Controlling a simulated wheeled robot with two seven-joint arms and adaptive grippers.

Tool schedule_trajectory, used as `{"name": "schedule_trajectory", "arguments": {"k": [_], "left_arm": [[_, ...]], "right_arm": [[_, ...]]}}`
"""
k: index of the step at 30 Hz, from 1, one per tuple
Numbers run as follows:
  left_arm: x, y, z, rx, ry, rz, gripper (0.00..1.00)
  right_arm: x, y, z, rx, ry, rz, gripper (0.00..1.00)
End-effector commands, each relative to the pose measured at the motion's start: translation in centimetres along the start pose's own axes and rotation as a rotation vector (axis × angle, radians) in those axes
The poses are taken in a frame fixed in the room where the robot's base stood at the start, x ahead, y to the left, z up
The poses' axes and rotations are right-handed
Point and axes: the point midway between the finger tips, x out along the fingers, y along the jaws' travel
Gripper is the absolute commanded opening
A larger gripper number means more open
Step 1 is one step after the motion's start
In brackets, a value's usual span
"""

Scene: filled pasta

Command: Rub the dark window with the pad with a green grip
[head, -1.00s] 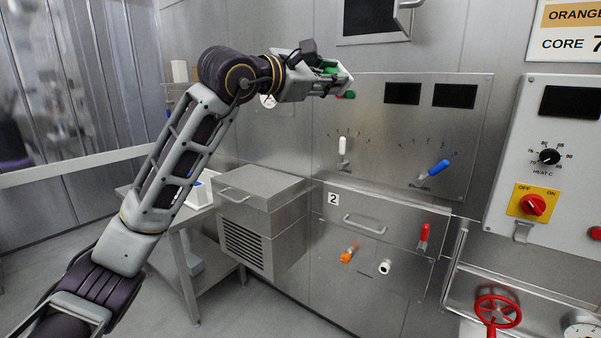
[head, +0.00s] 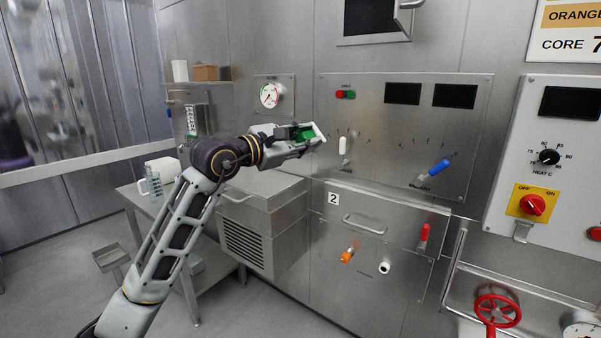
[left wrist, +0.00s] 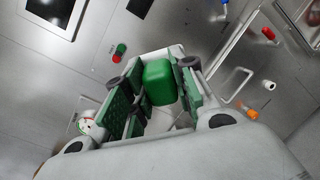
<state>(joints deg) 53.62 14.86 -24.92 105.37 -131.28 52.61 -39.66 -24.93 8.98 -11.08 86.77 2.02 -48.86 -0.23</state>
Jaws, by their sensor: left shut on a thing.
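The dark window (head: 371,14) is a framed black pane with a metal handle, high on the steel wall, cut by the top edge of the head view. It also shows at the upper left in the left wrist view (left wrist: 42,32). My left gripper (head: 300,135) is shut on the green grip of the pad (head: 319,135). The green grip (left wrist: 160,82) sits between the fingers in the left wrist view, with the pale pad beyond it. The gripper is well below the window, left of the white lever, apart from the window. My right gripper is not in view.
A steel panel has two dark displays (head: 402,93), red and green buttons (head: 345,94), a white lever (head: 343,146) and a blue lever (head: 435,169). A gauge (head: 269,95) is at its left. A steel box (head: 262,220) protrudes below the arm.

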Motion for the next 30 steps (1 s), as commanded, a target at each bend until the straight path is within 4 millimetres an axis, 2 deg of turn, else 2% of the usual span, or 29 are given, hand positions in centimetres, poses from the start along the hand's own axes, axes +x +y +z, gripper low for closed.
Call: {"name": "schedule_trajectory", "arguments": {"k": [12, 30], "left_arm": [[-1.7, -2.3, -6.0, -0.003, 0.031, 0.033, 0.07], [-5.0, -5.5, -13.5, -0.003, 0.09, 0.1, 0.07]], "right_arm": [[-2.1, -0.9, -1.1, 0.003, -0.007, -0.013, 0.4], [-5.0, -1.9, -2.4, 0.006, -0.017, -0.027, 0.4]]}}
